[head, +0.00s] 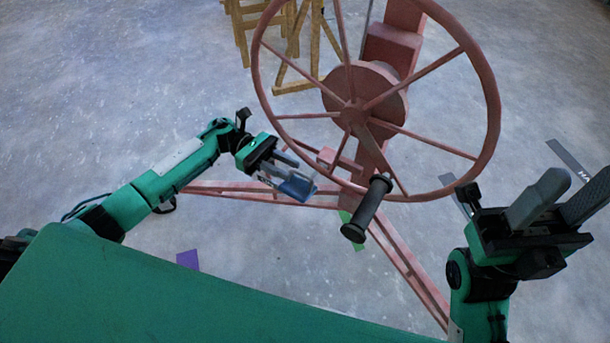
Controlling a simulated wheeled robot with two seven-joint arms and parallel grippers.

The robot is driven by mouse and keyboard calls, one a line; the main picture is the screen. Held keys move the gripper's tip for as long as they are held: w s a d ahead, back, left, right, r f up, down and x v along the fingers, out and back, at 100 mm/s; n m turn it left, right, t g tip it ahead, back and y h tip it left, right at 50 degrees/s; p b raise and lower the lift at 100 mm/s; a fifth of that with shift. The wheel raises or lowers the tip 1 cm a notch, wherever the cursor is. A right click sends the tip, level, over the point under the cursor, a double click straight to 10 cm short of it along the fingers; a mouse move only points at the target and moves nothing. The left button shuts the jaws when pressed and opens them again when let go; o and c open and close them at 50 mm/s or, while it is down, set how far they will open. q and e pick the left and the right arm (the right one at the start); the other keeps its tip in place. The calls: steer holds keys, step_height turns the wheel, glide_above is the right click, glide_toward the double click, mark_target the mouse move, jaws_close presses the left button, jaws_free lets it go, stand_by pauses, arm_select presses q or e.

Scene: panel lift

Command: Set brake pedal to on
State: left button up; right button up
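The red panel lift stands ahead with a large spoked wheel (482,82) and a black crank handle (368,207). A small blue plate (299,187), which may be the brake pedal, shows low by the lift's base, left of the column. My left gripper (289,174) reaches in from the left, with its fingertips at the blue plate. I cannot tell whether they touch it or close on it. A small red block (326,157) sits just right of the fingertips, partly behind the wheel. My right gripper (578,192) is raised at the right, fingers apart and empty.
Red base legs (405,265) spread along the grey concrete floor. A wooden trestle (290,45) stands behind the wheel. A purple patch (187,260) and a green patch (359,243) lie on the floor. Floor to the left is clear. The wheel rim and handle overhang the pedal area.

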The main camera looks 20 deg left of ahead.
mark_target(310, 180)
arm_select(q)
steer(key=x, duration=0.6)
